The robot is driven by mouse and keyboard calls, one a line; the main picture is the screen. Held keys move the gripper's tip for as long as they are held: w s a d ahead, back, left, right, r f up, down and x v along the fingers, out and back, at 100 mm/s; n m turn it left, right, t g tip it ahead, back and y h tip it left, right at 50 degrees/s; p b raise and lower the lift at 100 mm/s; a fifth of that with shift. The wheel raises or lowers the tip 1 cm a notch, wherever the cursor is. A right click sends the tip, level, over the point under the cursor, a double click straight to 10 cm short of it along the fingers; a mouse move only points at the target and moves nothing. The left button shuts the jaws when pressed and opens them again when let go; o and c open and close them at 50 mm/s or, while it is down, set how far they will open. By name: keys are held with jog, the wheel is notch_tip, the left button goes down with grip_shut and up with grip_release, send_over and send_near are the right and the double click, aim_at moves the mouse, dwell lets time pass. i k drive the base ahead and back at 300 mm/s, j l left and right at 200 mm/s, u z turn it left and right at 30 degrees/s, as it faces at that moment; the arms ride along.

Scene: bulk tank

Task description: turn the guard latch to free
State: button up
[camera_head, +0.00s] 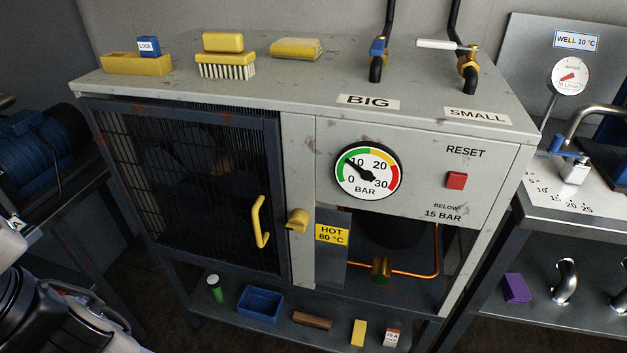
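The guard latch, a small yellow turn-piece (297,220), sits on the grey cabinet front just right of the guard door. Its tab seems to point left toward the door's edge; its exact angle is hard to tell. The guard door (185,185) is a dark framed mesh panel, and it looks shut. A yellow bar handle (260,222) stands on its right side. Parts of my arm show at the lower left, well apart from the latch. My gripper's fingertips do not show.
Right of the latch are a yellow hot sign (332,234), a pressure gauge (367,171) reading near 10 and a red reset button (456,181). A lower shelf holds a blue bin (261,304) and small items. The space before the latch looks clear.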

aim_at(299, 218)
jog(key=k, duration=1)
